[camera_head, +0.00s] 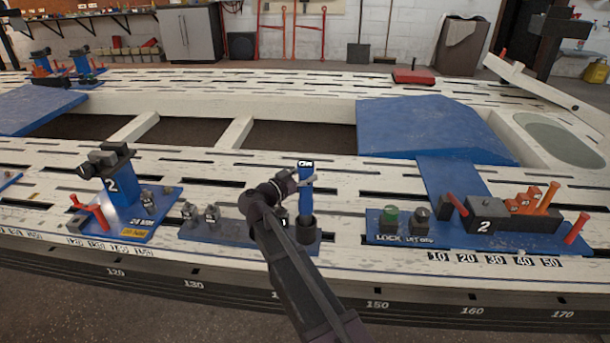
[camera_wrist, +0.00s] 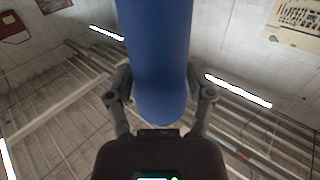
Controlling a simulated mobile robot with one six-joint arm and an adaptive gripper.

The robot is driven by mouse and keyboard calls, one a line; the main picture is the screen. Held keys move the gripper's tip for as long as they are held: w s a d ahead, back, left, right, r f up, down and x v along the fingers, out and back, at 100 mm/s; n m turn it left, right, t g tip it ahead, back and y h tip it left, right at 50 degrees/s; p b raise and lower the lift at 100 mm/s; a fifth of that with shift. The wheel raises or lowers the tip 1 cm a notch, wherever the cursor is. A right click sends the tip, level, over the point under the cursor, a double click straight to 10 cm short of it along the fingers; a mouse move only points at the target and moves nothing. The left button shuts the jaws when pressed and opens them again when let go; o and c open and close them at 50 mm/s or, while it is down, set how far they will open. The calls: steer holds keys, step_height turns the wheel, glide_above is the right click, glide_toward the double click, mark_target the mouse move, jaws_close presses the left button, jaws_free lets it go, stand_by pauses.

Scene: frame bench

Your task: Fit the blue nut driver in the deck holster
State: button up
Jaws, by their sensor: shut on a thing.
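The blue nut driver (camera_head: 307,198) stands upright in the head view, with a dark, white-marked top. My gripper (camera_head: 298,184) reaches it from the left and front and is shut on it. In the wrist view the blue handle (camera_wrist: 158,60) fills the upper middle, between the two fingers (camera_wrist: 160,98). The dark round deck holster (camera_head: 306,232) is directly below the driver, on the right end of a low plate. The driver's lower end meets the holster's mouth in the picture. I cannot tell how deep it sits, and my arm hides part of the plate.
A blue clamp tower marked 2 (camera_head: 122,190) stands to the left. On the right, a blue plate (camera_head: 400,236) carries green and black knobs, a grey block marked 2 (camera_head: 485,213) and orange-red pieces. Small grey posts (camera_head: 211,216) stand left of my arm.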

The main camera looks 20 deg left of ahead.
mark_target(301, 197)
steer(key=shift+f+b, duration=3.55)
steer(key=shift+f, duration=0.05)
stand_by(0.9)
steer(key=o, duration=1.3)
steer(key=shift+v, duration=6)
